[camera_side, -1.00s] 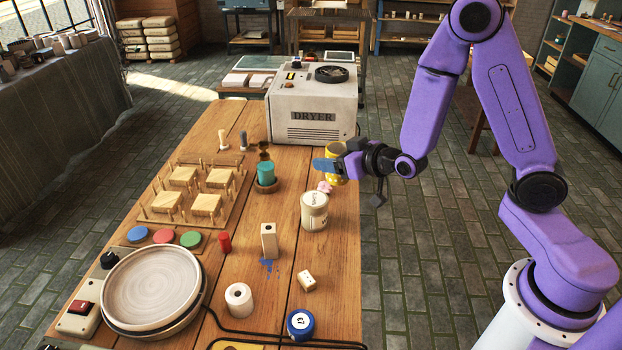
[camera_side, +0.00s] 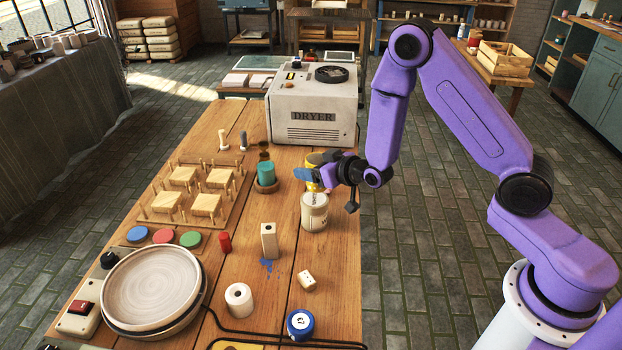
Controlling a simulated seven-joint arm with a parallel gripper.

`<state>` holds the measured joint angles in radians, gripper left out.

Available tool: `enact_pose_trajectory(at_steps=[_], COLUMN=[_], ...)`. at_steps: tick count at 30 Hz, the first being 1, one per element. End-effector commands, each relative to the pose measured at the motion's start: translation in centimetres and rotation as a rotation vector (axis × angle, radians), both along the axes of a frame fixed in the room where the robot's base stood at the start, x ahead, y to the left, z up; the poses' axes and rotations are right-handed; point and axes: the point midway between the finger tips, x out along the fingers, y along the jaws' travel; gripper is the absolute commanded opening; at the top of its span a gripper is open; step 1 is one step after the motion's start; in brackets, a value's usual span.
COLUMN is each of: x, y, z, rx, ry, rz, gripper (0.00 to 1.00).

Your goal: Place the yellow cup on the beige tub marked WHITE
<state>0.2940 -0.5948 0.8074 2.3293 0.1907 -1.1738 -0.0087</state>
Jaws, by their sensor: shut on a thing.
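The yellow cup (camera_side: 314,159) is held in my gripper (camera_side: 310,174), whose jaws are shut on it. The cup looks upright, and the jaws and wrist hide much of its middle and right side. The beige tub (camera_side: 314,214) stands upright on the table, directly below the cup in the picture. Its lettering is too small to read. My gripper is just above the tub's top edge in the picture. I cannot tell whether the cup is over the tub or slightly behind it, or whether they touch.
A teal cup (camera_side: 266,173) in a brown dish stands left of my gripper. The dryer (camera_side: 313,105) is behind. A beige block (camera_side: 269,240), a red cylinder (camera_side: 225,243) and a white dotted block (camera_side: 307,280) stand nearer. A pottery wheel (camera_side: 153,285) fills the front left.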

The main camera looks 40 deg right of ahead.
Motion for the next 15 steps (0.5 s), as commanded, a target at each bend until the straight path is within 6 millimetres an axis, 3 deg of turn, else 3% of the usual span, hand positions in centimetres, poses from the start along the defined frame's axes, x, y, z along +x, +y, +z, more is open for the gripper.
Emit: enact_pose_trajectory(at_steps=[15], x=[1.0], y=[0.1], z=[-4.0], rx=[0.001], ry=[0.0], rz=[-0.001], gripper=[0.31])
